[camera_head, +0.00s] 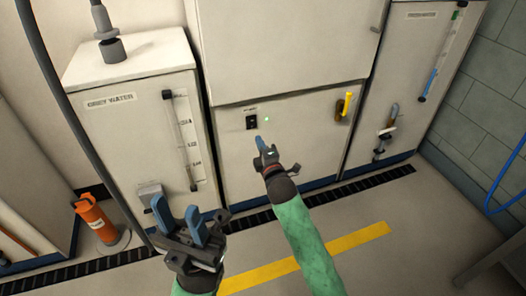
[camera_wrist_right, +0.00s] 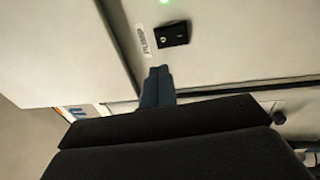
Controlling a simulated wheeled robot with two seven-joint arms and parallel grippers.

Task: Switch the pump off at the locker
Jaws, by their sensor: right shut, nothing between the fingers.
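The pump switch (camera_head: 251,121) is a small black rocker on the lower panel of the middle locker (camera_head: 300,115), under a small label. A green light (camera_head: 267,119) glows just to its right. In the right wrist view the black switch (camera_wrist_right: 172,34) shows close ahead, with the lit green light (camera_wrist_right: 165,2) at the top edge. My right gripper (camera_head: 260,141) is shut and empty, its blue fingertips just below and right of the switch in the head view. In the wrist view its fingertips (camera_wrist_right: 158,72) appear short of the switch. My left gripper (camera_head: 178,212) is open and empty, low over the floor.
A grey water tank (camera_head: 145,120) stands left and a fresh water cabinet (camera_head: 410,60) right. A yellow handle (camera_head: 347,103) sits on the locker panel's right side. An orange cylinder (camera_head: 94,215) stands on the floor at left. The floor ahead is clear.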

